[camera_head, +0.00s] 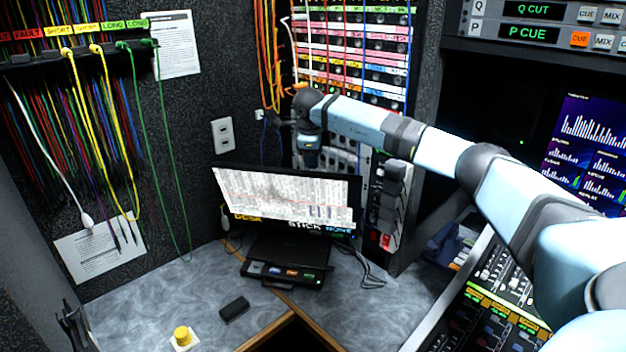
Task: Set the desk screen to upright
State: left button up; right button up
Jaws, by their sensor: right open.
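The desk screen (285,197) stands on a dark base (285,258) at the back of the grey desk. Its lit face shows a pale page, with labels along its lower edge. It faces me; how far it leans is hard to judge from this angle. My right arm reaches in from the right, above and past the screen. My right gripper (309,158) points down close to the middle of the screen's top edge. It is open, and its fingertips are small and partly hidden there; I cannot tell whether they touch the screen. My left gripper is not in view.
A patch rack (352,45) with cables rises behind the screen. A mixing console (490,290) fills the lower right. A yellow button (182,334) and a small black box (234,309) lie on the front left of the desk (150,300). Cables hang at left.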

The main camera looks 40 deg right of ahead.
aim_at(315, 173)
jog(key=x, duration=1)
jog(key=shift+c, duration=0.5)
jog(key=shift+r+p, duration=0.1)
jog(key=shift+p, duration=0.2)
grip_shut()
